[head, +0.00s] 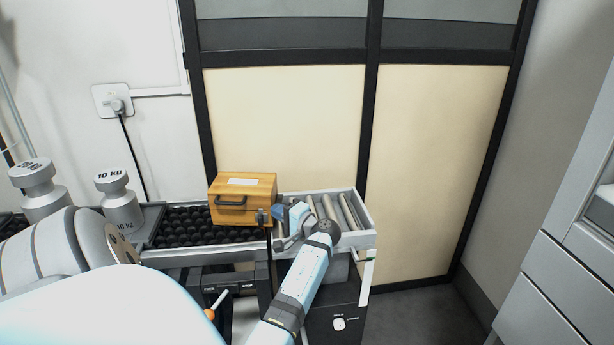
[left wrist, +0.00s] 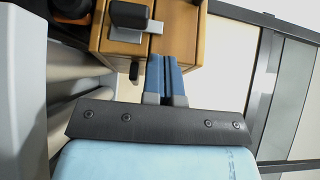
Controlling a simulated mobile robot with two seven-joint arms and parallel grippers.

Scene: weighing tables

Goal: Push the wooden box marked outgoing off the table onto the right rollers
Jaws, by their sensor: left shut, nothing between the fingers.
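The wooden box (head: 228,214) stands upright on the right part of the black ball-topped table (head: 175,237), beside the rollers. It has a dark handle on its front and a pale label on top; any writing is too small to read. The right rollers (head: 348,212) lie in a grey frame to the right of the box, with no box on them. My left gripper (head: 278,214) is at the box's right side, over the rollers' left end. In the left wrist view its blue fingers (left wrist: 165,75) are shut and empty, their tips at the wooden box (left wrist: 180,35); contact is unclear.
Two grey weights, one (head: 122,208) marked 10 KG, stand left of the ball-topped table. A wall with cream panels (head: 280,120) is behind. Dark equipment (head: 335,305) sits under the rollers. Grey drawers (head: 560,285) stand at the far right, with open floor between.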

